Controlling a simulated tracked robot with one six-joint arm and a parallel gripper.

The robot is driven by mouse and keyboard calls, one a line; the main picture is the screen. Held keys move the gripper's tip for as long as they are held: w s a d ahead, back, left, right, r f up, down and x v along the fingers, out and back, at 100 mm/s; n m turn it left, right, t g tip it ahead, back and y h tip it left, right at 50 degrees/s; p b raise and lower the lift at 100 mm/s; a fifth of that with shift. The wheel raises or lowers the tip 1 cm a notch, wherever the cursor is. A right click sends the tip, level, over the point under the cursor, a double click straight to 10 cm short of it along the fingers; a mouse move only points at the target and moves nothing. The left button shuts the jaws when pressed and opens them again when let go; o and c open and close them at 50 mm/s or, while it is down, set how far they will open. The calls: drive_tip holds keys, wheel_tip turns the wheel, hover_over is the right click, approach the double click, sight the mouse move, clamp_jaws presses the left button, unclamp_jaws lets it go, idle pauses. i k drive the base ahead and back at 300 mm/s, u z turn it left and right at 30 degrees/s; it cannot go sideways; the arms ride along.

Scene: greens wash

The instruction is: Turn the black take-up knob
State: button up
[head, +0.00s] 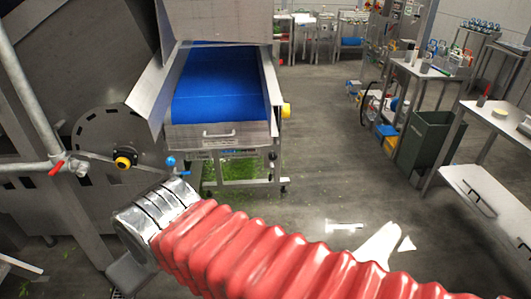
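A small dark knob (272,157), which looks like the black take-up knob, is on the right side of the conveyor frame, below the belt's near end. A second round knob, black with a yellow collar (125,160), is on the grey machine's round plate at the left. I cannot tell for certain which one the task names. My arm, in a red ribbed sleeve with a silver cuff, crosses the bottom of the head view in front of both, apart from them. The fingers of my gripper do not show.
A blue belt conveyor (220,88) stands ahead, with a blue-handled valve (171,161) at its lower left and greens on the floor beneath. A pipe with a red lever (57,168) is at the left. Benches and a dark bin (428,140) stand at the right. The middle floor is open.

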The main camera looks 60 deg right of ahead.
sight(272, 155)
drive_tip(key=z, duration=0.45)
drive_tip(key=i, duration=0.85)
drive_tip(key=z, duration=0.7)
